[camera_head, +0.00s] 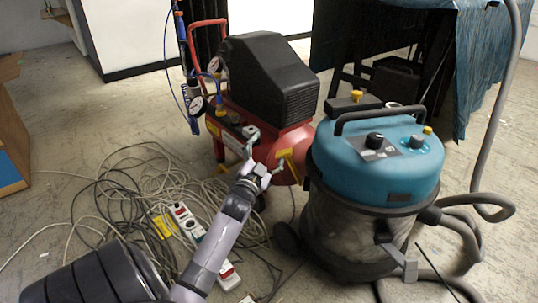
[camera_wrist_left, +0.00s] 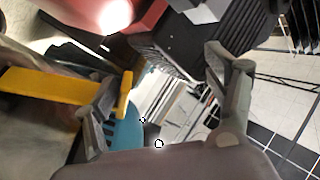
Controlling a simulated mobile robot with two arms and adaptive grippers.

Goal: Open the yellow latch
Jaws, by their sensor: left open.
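The yellow latch (camera_head: 286,154) is a small yellow bar in the gap between the red air compressor and the blue-topped vacuum. In the left wrist view the yellow latch (camera_wrist_left: 50,86) comes in from the left edge as a flat bar, with an upright end piece just inside one finger. My left gripper (camera_head: 258,173) is just left of and below the latch. In the left wrist view my left gripper (camera_wrist_left: 165,82) has its fingers wide apart. One finger overlaps the latch; I cannot tell whether they touch. My right gripper is not in view.
The red compressor (camera_head: 296,141) with its black cover (camera_head: 266,78) stands behind my gripper. The vacuum (camera_head: 376,160) is close on the right, its hose (camera_head: 497,105) farther right. Tangled cables (camera_head: 120,195) and a power strip (camera_head: 190,224) lie on the floor at left.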

